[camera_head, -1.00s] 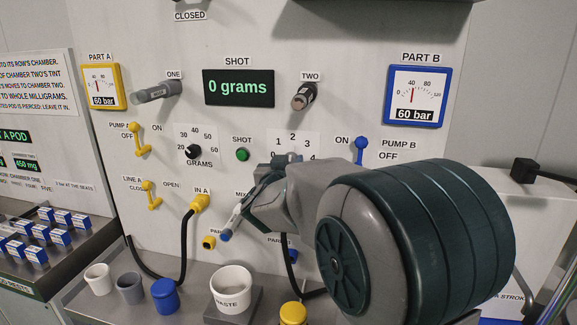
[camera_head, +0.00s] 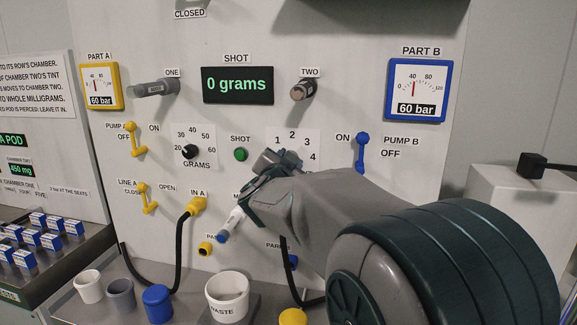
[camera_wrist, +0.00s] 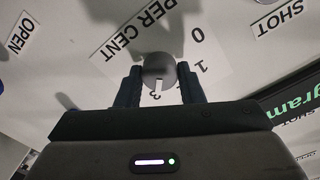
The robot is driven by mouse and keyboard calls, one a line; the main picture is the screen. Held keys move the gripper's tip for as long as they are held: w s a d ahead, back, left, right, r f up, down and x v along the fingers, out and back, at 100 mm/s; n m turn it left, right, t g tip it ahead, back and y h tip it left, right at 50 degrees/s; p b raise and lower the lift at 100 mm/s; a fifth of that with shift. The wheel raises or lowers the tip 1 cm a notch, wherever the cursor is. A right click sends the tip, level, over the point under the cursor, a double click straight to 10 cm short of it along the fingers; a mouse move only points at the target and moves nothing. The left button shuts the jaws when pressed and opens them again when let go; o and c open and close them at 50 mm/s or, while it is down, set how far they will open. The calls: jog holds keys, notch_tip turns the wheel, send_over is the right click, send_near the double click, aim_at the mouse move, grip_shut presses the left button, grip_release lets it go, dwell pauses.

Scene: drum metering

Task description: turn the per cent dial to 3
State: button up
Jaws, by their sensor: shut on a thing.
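The per cent dial is a round grey knob with a white pointer mark. In the wrist view the dial (camera_wrist: 158,67) sits between the two dark fingers of my gripper (camera_wrist: 160,80), which is shut on it. Its white mark points down in that view, towards the printed 3. The 0 and 1 show to its right; a finger covers part of the scale. In the head view my gripper (camera_head: 280,160) is at the white scale plate (camera_head: 292,136), where 1, 2, 3 and 4 show. The dial itself is hidden there.
The grams dial (camera_head: 190,152) and green shot button (camera_head: 240,154) are to the left. The blue pump B lever (camera_head: 362,152) is close on the right. Below are a white-and-blue nozzle (camera_head: 230,223), a black hose (camera_head: 181,250) and a waste cup (camera_head: 228,294).

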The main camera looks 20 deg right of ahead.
dwell(0.3)
jog(key=o, duration=1)
jog(key=v, duration=1.4)
jog(key=shift+w, duration=0.1)
